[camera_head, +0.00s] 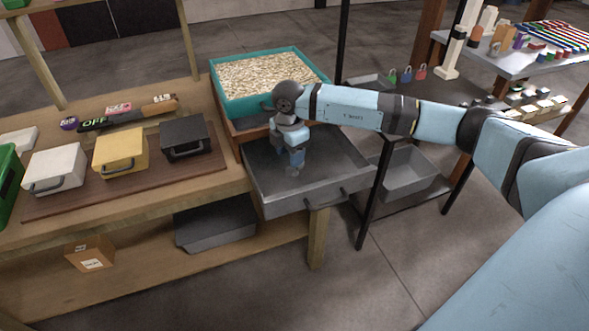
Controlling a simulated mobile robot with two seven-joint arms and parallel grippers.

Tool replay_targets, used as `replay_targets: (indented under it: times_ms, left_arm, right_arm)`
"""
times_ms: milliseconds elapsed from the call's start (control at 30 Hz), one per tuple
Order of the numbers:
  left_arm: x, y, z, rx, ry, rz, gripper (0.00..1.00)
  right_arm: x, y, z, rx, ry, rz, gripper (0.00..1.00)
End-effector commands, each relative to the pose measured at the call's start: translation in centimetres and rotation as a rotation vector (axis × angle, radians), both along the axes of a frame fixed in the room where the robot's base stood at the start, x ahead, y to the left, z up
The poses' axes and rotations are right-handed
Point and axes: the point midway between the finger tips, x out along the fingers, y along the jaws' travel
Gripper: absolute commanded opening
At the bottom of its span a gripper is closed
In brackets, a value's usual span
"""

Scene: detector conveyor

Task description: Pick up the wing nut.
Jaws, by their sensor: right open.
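My right arm reaches in from the right, and my right gripper (293,170) points down into a grey metal tray (340,178). The gripper is open, with its fingertips low over the tray floor. I cannot make out the wing nut; it may be too small to see or hidden by the gripper. My left gripper is not in view.
A teal-rimmed bin (218,88) of pale granules stands behind the tray. White (55,168), yellow (120,152) and black (187,140) boxes with handles sit on a brown board to the left. Another grey bin (410,172) stands lower right, past a black post.

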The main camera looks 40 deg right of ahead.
Motion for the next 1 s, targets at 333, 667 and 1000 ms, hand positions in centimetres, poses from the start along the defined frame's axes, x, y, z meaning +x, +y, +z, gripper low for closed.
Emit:
replay_targets:
  times_ms: [333, 667, 1000]
  left_arm:
    - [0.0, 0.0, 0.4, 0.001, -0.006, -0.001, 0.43]
    - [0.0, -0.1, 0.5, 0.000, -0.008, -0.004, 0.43]
    - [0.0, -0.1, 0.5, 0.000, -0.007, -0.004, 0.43]
  right_arm:
    - [-0.4, 0.4, -4.0, 0.001, 0.001, 0.000, 0.53]
    - [-0.3, 0.4, -5.5, 0.001, -0.001, 0.001, 0.53]
    - [-0.3, 0.4, -5.5, 0.001, -0.001, 0.001, 0.00]
